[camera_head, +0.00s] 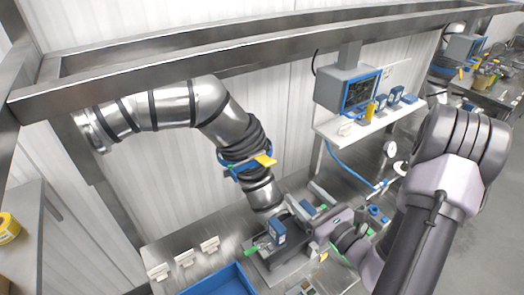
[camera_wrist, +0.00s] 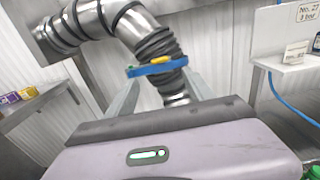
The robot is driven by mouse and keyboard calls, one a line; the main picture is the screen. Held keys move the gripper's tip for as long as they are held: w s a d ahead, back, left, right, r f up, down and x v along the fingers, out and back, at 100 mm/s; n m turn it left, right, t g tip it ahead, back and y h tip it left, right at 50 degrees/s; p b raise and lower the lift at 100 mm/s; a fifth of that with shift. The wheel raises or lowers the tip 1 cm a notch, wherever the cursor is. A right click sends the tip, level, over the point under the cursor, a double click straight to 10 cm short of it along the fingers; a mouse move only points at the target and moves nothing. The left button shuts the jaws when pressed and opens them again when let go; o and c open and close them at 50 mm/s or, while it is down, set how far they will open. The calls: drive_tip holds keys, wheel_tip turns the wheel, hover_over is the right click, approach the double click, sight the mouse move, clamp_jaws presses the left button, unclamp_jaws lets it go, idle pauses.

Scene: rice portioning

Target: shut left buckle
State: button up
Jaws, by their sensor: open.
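A blue clamp band (camera_head: 241,168) goes around the silver pipe above the bench, below black ribbed rubber. A yellow buckle piece (camera_head: 265,160) sticks out from the band on its right side. In the wrist view the band (camera_wrist: 145,71) lies ahead between my fingers, with a yellow piece (camera_wrist: 160,60) on its upper face. I cannot tell whether this is the left buckle or how far it is shut. My gripper (camera_wrist: 160,78) is open and empty, its two fingers either side of the pipe in the picture, seemingly short of it. It reaches in from the right in the head view (camera_head: 307,205).
A metal pipe (camera_head: 158,107) bends down from the frame. A blue tray (camera_head: 222,281) and white cards (camera_head: 185,257) are on the bench. A boxed screen (camera_head: 360,90) hangs above a shelf (camera_head: 370,120) at right. A blue hose (camera_wrist: 290,103) hangs right of my gripper.

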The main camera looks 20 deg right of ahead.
sight(272, 164)
drive_tip(key=w+a+b, duration=0.1)
drive_tip(key=w+b, duration=0.1)
drive_tip(key=w, duration=0.2)
drive_tip(key=w+a+b, duration=0.1)
drive_tip(key=w+b, duration=0.2)
drive_tip(key=w, duration=0.2)
drive_tip(key=w+b, duration=0.2)
drive_tip(key=w, duration=0.3)
drive_tip(key=shift+a+b, duration=0.35)
drive_tip(key=shift+a, duration=0.05)
drive_tip(key=shift+w+a+f, duration=0.1)
drive_tip(key=shift+w+a, duration=0.05)
drive_tip(key=shift+w, duration=0.75)
drive_tip(key=shift+s, duration=0.1)
clamp_jaws()
